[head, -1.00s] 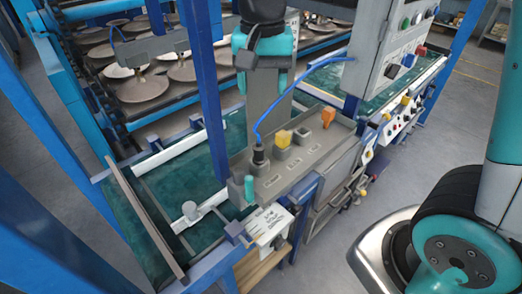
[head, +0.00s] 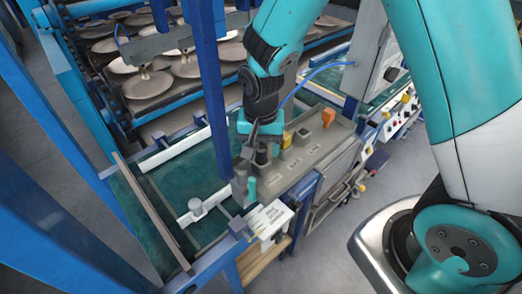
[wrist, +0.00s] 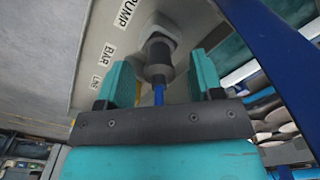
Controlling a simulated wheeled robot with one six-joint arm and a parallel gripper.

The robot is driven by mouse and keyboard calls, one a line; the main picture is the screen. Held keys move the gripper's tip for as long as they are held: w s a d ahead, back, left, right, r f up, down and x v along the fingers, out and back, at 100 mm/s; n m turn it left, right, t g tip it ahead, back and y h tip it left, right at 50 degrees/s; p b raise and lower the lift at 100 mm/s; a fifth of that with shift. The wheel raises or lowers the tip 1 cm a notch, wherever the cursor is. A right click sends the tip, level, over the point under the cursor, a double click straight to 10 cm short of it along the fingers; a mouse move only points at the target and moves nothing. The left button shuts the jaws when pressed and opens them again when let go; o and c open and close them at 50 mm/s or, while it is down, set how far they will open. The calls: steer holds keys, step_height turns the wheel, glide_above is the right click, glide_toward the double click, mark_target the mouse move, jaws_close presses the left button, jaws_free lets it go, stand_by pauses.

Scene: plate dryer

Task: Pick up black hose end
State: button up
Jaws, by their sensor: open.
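The black hose end (head: 262,156) stands on the grey panel, partly hidden by my arm in the head view. In the wrist view the dark hose end (wrist: 157,62) sits below a pale grey round fitting, with the blue hose (wrist: 158,94) running from it toward my gripper. My gripper (wrist: 161,72) is open, with one teal finger on each side of the hose end and a visible gap on both sides. In the head view my gripper (head: 250,150) is at the hose end's left side; its fingertips are hard to make out there.
The grey panel (head: 290,178) also carries a yellow block (head: 287,139), an orange piece (head: 328,117) and a teal cylinder (head: 252,188). A blue post (head: 213,110) stands just left of my gripper. A control box (head: 373,55) is at upper right.

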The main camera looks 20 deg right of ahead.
steer(key=shift+f, duration=0.8)
steer(key=shift+c, duration=0.3)
steer(key=c, duration=0.9)
